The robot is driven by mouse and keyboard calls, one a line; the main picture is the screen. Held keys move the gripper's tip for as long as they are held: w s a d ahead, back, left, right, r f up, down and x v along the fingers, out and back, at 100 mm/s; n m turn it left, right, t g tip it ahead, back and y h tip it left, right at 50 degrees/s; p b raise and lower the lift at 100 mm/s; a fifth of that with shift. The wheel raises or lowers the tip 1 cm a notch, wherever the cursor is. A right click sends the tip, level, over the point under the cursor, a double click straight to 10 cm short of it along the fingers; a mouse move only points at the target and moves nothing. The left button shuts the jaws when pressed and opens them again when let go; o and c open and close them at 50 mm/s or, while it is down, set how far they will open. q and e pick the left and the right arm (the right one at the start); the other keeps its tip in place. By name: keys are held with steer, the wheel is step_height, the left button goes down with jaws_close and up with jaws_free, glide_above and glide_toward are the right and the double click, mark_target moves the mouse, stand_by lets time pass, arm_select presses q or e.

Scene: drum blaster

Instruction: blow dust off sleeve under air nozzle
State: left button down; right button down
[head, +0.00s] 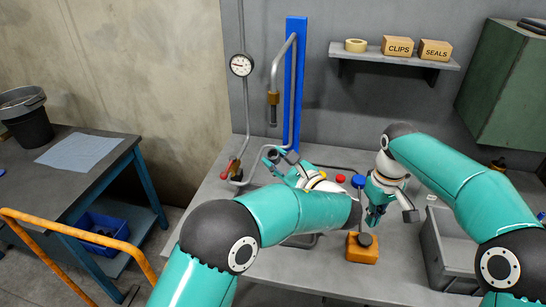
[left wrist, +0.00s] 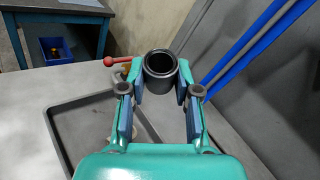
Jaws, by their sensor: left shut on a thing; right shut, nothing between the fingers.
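The sleeve (left wrist: 160,84) is a short dark open cylinder, its open end facing the camera in the left wrist view. My left gripper (head: 276,163) is shut around it, one finger on each side. In the head view the gripper and arm leave little of the sleeve clear. The air nozzle (head: 273,100), a brass fitting with a dark tip on a bent grey pipe, hangs above my left gripper, with a gap between. The red valve handle (head: 228,170) is left of the gripper and also shows in the left wrist view (left wrist: 114,61). My right gripper (head: 376,218) is shut and empty.
A blue post (head: 294,85) and a pressure gauge (head: 241,65) stand behind. An orange container (head: 362,248) is beside my right gripper. A grey bin (head: 446,258) is at right. A shallow tray (left wrist: 70,110) lies below my left gripper.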

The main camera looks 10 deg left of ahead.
stand_by(0.3)
